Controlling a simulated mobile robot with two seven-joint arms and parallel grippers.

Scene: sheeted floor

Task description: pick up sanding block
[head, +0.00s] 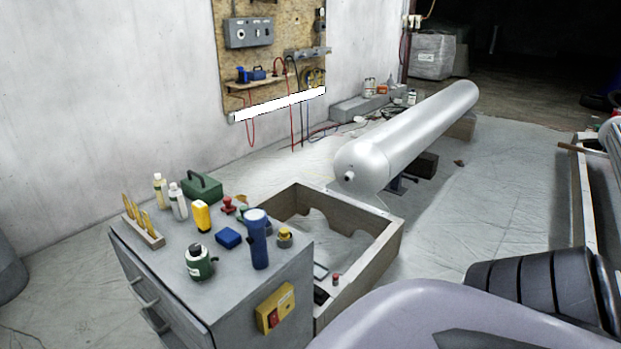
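Several small items stand on a grey cabinet (180,286) at the lower left. A small blue block (229,238) lies near the middle of its top and may be the sanding block, but I cannot tell for sure. It lies between a dark green and white container (199,263) and an upright blue flashlight (258,238). A yellow item (201,216) stands behind it. Neither of my grippers shows in the head view, and nothing is seen touching the items.
White bottles (178,201), a green case (202,187) and a holder with yellow tools (143,229) crowd the cabinet's rear and left. An open wooden crate (389,243) adjoins it on the right. Behind lies a long metal cylinder (420,130).

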